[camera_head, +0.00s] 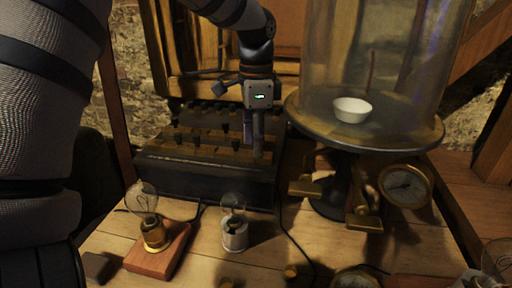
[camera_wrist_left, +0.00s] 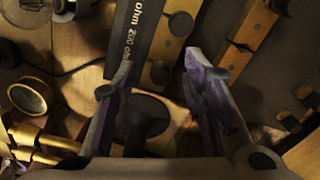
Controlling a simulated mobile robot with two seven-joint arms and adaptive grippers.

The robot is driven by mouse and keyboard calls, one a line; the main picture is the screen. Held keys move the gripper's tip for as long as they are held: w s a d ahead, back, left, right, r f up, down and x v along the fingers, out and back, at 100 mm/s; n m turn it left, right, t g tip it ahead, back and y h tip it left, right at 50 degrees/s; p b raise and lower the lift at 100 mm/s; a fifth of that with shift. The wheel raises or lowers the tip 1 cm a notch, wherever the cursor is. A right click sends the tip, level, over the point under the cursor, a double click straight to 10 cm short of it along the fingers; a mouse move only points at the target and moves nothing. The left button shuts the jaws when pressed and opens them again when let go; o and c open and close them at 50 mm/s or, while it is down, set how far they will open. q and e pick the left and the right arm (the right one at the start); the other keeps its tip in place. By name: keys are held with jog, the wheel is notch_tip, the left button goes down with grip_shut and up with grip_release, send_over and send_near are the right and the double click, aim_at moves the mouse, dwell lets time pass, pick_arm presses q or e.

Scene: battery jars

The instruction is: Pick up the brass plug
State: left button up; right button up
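A dark resistance box (camera_head: 205,180) stands on the table, with brass bars and several dark-headed plugs (camera_head: 196,141) on top. My left gripper (camera_head: 254,150) points down over the right end of the box top. In the left wrist view its two fingers (camera_wrist_left: 162,85) are apart. A dark round knob (camera_wrist_left: 145,116), which looks like a plug head, lies between or just below them; I cannot tell whether they touch it. Any brass shank below it is hidden. Which plug the task means is not clear. My right gripper is not in view.
A glass bell jar on a round plate (camera_head: 420,136) covers a white bowl (camera_head: 352,109), close to the right of my gripper. A dial gauge (camera_head: 404,186) is below it. Two bulbs (camera_head: 143,198) (camera_head: 233,203) and wires stand in front of the box. A small brass piece (camera_head: 291,271) lies nearer.

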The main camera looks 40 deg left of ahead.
pick_arm(q)
jog(key=shift+f, duration=0.5)
grip_shut()
jog(key=r, duration=0.9)
jog(key=shift+w+r, duration=0.1)
jog(key=shift+w, duration=0.1)
jog(key=shift+w+a+f+m+b, duration=0.25)
jog(key=shift+w+a+f+m, duration=0.35)
jog(key=shift+w+f+m, duration=0.5)
jog(key=shift+w+a+f+m+b, duration=0.25)
jog(key=shift+w+a+f+m, duration=0.35)
jog(key=shift+w+f+m, duration=0.55)
jog(key=shift+w+a+f+m+b, duration=0.25)
jog(key=shift+w+a+f+m, duration=0.35)
jog(key=shift+w+f+m, duration=0.5)
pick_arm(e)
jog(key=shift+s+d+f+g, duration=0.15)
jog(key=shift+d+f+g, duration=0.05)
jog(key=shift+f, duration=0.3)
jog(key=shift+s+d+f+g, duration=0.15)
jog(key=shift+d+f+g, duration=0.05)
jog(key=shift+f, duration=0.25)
